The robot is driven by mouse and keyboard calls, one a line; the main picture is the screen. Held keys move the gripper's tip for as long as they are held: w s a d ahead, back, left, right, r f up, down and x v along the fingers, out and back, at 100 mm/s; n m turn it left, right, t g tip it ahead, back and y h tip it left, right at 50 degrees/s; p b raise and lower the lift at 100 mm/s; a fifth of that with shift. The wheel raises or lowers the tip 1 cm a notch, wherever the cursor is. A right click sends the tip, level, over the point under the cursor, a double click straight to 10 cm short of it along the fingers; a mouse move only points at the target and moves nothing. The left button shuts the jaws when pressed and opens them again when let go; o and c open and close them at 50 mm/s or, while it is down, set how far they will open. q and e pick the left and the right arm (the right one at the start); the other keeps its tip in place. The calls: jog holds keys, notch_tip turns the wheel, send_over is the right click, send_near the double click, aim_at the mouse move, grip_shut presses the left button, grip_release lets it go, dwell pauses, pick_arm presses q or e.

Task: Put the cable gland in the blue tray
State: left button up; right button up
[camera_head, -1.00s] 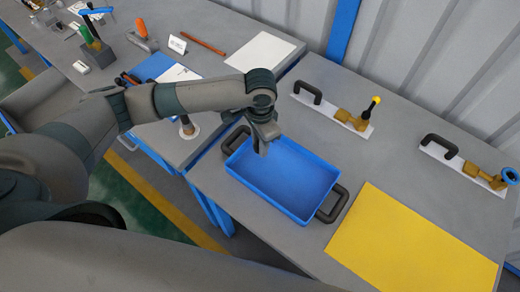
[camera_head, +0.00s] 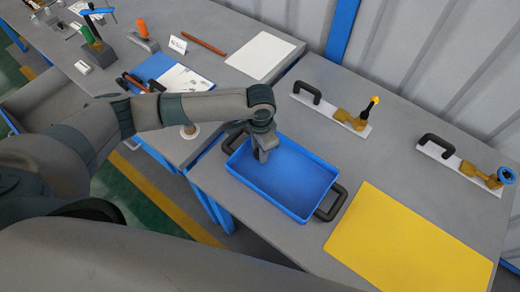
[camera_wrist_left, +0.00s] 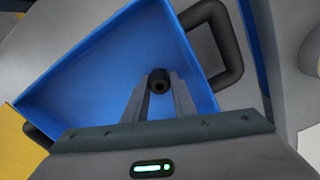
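The blue tray (camera_head: 308,204) lies on the grey table with a dark handle at each end. My left gripper (camera_head: 262,154) points down over the far left part of the tray. In the left wrist view its two fingers (camera_wrist_left: 159,88) close on a small dark round piece with a hole, which looks like the cable gland (camera_wrist_left: 159,79). The tray (camera_wrist_left: 95,75) is below and around it in that view. I cannot tell whether the piece touches the tray floor. My right gripper is not in view.
A yellow mat (camera_head: 408,240) lies right of the tray. Two white plates with black handles and brass fittings (camera_head: 350,119) (camera_head: 482,176) stand at the back. The left table holds a white sheet (camera_head: 260,55), papers and tools. The tray's floor looks clear.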

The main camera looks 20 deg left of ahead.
pick_arm(q)
jog(key=o, duration=0.4)
jog(key=shift+o, duration=0.2)
notch_tip(320, 180, up, 11)
jog(key=b, duration=0.3)
jog(key=shift+r+b, duration=0.3)
jog(key=shift+r, duration=0.4)
